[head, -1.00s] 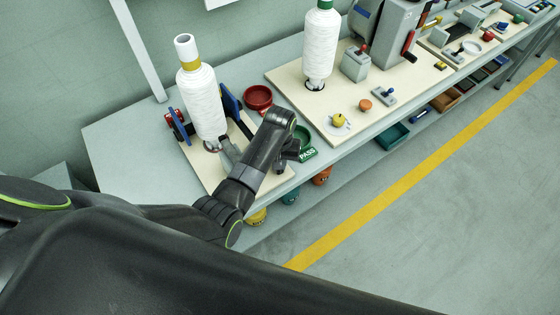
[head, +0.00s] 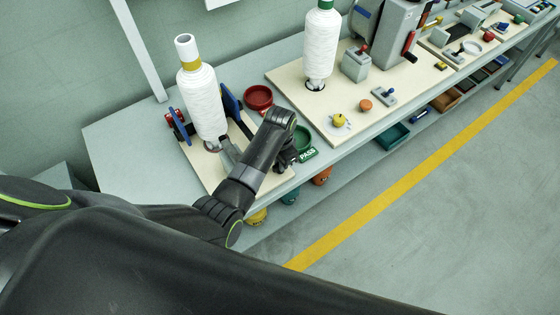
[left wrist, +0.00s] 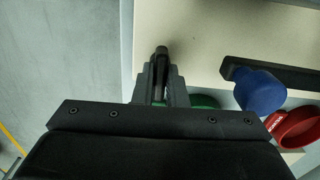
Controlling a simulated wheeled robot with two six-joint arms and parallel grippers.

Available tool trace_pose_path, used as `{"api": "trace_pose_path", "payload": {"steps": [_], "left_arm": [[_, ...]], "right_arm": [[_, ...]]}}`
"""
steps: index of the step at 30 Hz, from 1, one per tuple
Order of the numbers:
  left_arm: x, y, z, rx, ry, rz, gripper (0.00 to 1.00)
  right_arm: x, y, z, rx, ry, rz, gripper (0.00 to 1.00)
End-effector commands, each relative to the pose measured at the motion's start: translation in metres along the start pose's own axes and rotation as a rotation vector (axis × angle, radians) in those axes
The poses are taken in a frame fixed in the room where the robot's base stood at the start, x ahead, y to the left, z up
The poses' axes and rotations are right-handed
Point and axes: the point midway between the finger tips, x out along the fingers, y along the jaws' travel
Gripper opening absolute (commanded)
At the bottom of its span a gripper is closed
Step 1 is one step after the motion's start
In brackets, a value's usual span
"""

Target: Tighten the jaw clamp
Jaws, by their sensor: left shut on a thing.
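The jaw clamp stands on a pale board (head: 200,172), with blue jaw plates (head: 231,104) on both sides of a white yarn cone (head: 201,100). A red part shows at its left end. My left gripper (head: 284,161) is low at the board's right side, near the green dish, its fingertips mostly hidden by my arm. In the left wrist view, its grey fingers (left wrist: 160,78) are shut on a slim dark handle (left wrist: 161,62). A rounded blue part (left wrist: 258,90) on a black bar lies to the right, apart from the fingers. My right gripper is not in view.
A red dish (head: 258,96) and green dish (head: 304,137) sit near the clamp, with a green PASS sign (head: 308,154) in front. A second board (head: 298,76) holds another cone and small fixtures. The floor beyond the bench edge is open.

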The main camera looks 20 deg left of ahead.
Motion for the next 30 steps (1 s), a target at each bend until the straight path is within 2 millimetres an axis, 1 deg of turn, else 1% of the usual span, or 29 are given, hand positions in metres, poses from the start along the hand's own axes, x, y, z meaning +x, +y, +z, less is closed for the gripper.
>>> {"api": "trace_pose_path", "payload": {"steps": [7,19,20,24,30], "left_arm": [[-0.0009,-0.0003,-0.0014,0.046,0.005,-0.002,0.00],[-0.0010,-0.0001,-0.0015,0.051,0.005,-0.001,0.00],[-0.0010,-0.0001,-0.0016,0.051,0.005,-0.001,0.15],[-0.0007,0.0001,-0.0012,0.050,0.003,-0.001,0.33],[-0.0004,0.0002,-0.0007,0.049,0.002,0.000,0.34]], "right_arm": [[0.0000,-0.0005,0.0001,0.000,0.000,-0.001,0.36],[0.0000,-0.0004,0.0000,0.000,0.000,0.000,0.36],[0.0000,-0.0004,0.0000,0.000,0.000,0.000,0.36],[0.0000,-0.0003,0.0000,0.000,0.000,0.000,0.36],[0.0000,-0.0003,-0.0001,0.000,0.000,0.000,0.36]]}}
